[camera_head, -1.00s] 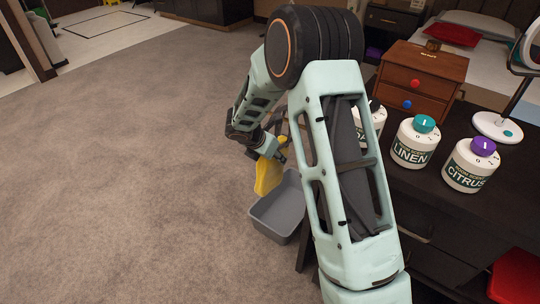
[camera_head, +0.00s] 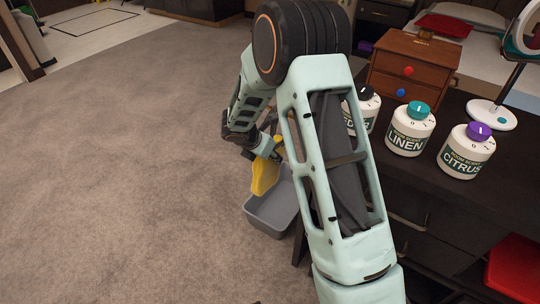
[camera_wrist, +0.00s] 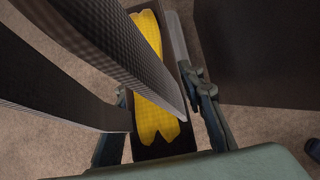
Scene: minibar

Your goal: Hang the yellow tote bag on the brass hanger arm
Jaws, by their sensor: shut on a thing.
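The yellow tote bag (camera_head: 264,177) hangs from my gripper (camera_head: 268,148) beyond my forearm, low over the floor and in front of a grey bin in the head view. In the wrist view, the yellow bag (camera_wrist: 152,125) shows as a narrow strip near the jaws. Wide dark woven bands cross the near foreground there and look like the bag's straps. My gripper (camera_wrist: 188,105) is shut; the exact grip point is hidden behind the bands. I cannot make out the brass hanger arm in either view.
A grey bin (camera_head: 270,214) stands on the carpet beside the dark desk (camera_head: 500,112). The desk holds white scent jars (camera_head: 407,132), a wooden drawer box (camera_head: 414,68) and a round mirror. A red object (camera_head: 515,268) is at lower right. The carpet at left is clear.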

